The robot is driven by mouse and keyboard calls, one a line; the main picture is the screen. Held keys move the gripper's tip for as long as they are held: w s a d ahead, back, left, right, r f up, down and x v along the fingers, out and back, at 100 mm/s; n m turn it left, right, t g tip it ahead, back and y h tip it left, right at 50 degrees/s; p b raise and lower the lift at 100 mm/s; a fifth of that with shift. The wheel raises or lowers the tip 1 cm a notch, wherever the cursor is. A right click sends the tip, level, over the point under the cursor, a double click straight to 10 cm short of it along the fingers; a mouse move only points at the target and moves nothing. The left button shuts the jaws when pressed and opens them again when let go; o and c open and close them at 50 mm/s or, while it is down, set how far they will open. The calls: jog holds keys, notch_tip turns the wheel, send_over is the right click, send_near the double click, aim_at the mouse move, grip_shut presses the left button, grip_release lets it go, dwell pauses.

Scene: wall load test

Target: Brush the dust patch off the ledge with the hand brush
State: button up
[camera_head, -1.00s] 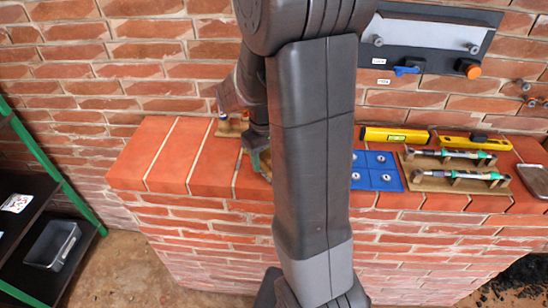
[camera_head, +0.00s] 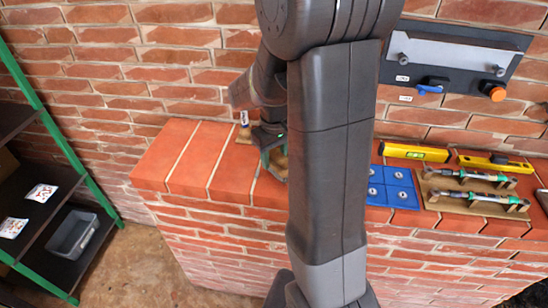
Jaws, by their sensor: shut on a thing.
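The ledge (camera_head: 185,155) is a red, tiled brick top running along the wall. My gripper (camera_head: 274,158) is low over it, left of my upright arm link and partly hidden by it. It is shut on a small tan thing (camera_head: 281,163), most likely the hand brush, whose outline is mostly covered by the fingers and arm. I cannot tell whether it touches the ledge. I cannot make out the dust patch in this view; part of the ledge is hidden behind my arm.
A small tan stand (camera_head: 243,137) is just left of my gripper. To the right are a blue tray (camera_head: 401,195), yellow levels (camera_head: 415,152) and a tool rack (camera_head: 440,199). A wall panel (camera_head: 455,70) hangs above. A shelf (camera_head: 52,215) stands far left. The ledge's left end is clear.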

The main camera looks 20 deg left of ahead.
jog(key=shift+s+r+p, duration=0.1)
jog(key=shift+r+p, duration=0.6)
jog(key=shift+r, duration=0.55)
notch_tip(320, 180, up, 3)
jog(key=p, duration=0.2)
jog(key=shift+p, duration=0.3)
jog(key=shift+f, duration=0.15)
jog(key=b, duration=0.1)
jog(key=f+b, duration=0.1)
jog(key=b, duration=0.1)
jog(key=shift+w+a+f+t+y, duration=0.25)
jog(key=shift+a+f+t+y, duration=0.05)
jog(key=shift+a+f+y, duration=0.1)
jog(key=shift+w+a+f+b, duration=0.15)
jog(key=shift+a+b, duration=0.05)
jog(key=shift+b, duration=0.55)
jog(key=shift+a, duration=0.1)
